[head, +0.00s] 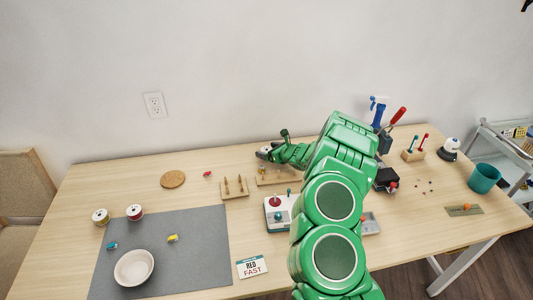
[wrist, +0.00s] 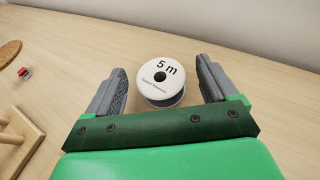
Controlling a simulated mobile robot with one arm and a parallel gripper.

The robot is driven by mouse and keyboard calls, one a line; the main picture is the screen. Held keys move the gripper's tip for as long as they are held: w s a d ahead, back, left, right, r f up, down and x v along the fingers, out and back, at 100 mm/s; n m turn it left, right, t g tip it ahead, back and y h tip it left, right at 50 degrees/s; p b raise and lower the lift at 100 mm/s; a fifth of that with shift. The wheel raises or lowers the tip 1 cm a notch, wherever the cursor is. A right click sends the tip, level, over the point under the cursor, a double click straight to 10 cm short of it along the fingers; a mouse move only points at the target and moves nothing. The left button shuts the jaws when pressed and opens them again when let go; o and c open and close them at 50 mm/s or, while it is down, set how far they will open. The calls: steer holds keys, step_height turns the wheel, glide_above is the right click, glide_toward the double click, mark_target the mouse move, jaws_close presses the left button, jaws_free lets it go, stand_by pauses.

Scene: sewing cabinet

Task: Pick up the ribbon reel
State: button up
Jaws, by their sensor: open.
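A ribbon reel (wrist: 161,82) with a white round face marked "5 m" and a dark centre hole stands on the wooden table in the wrist view. My gripper (wrist: 163,72) is open, with one grey finger on each side of the reel and a visible gap on both sides. The reel's lower part is partly hidden by its own face. In the head view my gripper (head: 265,153) is low over the back of the table, near the wall, and I cannot clearly make out the reel there.
A cork disc (head: 173,179), a small red item (wrist: 25,72) and a wooden peg stand (wrist: 12,141) are left of my gripper. A joystick box (head: 279,222) is in front.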

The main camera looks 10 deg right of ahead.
steer(key=shift+c, duration=0.4)
steer(key=c, duration=1)
steer(key=shift+c, duration=0.2)
steer(key=shift+r, duration=0.1)
